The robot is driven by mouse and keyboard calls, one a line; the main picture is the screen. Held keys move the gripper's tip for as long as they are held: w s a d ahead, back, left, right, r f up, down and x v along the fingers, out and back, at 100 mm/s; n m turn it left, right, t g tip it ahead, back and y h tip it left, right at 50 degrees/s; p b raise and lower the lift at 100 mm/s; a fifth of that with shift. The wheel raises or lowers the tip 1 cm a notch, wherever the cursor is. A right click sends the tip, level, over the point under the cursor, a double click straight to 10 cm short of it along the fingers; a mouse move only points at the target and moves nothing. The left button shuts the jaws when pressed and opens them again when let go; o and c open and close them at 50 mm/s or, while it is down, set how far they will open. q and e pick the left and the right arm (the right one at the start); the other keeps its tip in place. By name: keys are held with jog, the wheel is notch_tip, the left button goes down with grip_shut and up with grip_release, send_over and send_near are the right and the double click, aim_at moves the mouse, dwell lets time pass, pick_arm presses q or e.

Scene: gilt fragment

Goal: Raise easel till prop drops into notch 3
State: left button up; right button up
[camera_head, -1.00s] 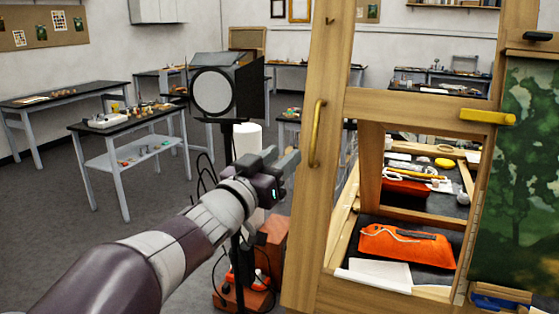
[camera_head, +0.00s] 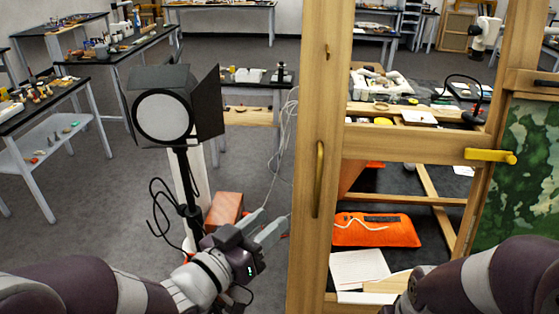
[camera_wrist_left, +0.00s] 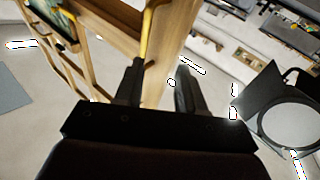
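The wooden easel (camera_head: 330,60) stands right of centre in the head view. A yellow handle (camera_head: 319,180) is fixed upright on its left post. A yellow lever (camera_head: 488,156) sits on its crossbar beside a green painting (camera_head: 530,155). My left gripper (camera_head: 275,215) is left of the post, low and apart from the handle. In the left wrist view its fingers (camera_wrist_left: 160,85) are spread with nothing held. The handle (camera_wrist_left: 148,30) and post (camera_wrist_left: 172,45) show beyond them. My right arm enters at lower right; its gripper is not visible. I cannot make out the prop or notches.
A studio lamp (camera_head: 162,115) on a black stand is close left of my left arm, with hanging cables. It also shows in the left wrist view (camera_wrist_left: 288,122). An orange pouch (camera_head: 378,230) and white paper (camera_head: 358,268) lie behind the easel. Tables stand farther back.

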pick_arm(q)
send_near(315, 193)
jog(key=d, duration=0.2)
jog(key=w+d+p, duration=0.1)
jog(key=w, duration=0.2)
jog(key=w+d+p, duration=0.1)
jog(key=w, duration=0.2)
jog(key=w+p, duration=0.1)
jog(key=w, duration=0.2)
jog(key=shift+d+p, duration=0.3)
jog(key=shift+d, duration=0.5)
jog(key=shift+s+d+m, duration=0.2)
jog(key=shift+d+m, duration=0.1)
jog(key=shift+d, duration=0.05)
jog(key=shift+w, duration=0.1)
pick_arm(e)
jog(key=d+r, duration=0.1)
jog(key=s+d+r, duration=0.1)
jog(key=r, duration=0.1)
jog(key=shift+s+d+r, duration=0.15)
jog(key=shift+r, duration=0.15)
pick_arm(q)
jog(key=shift+w+a, duration=0.1)
jog(key=shift+a, duration=0.15)
jog(key=c, duration=0.4)
grip_shut()
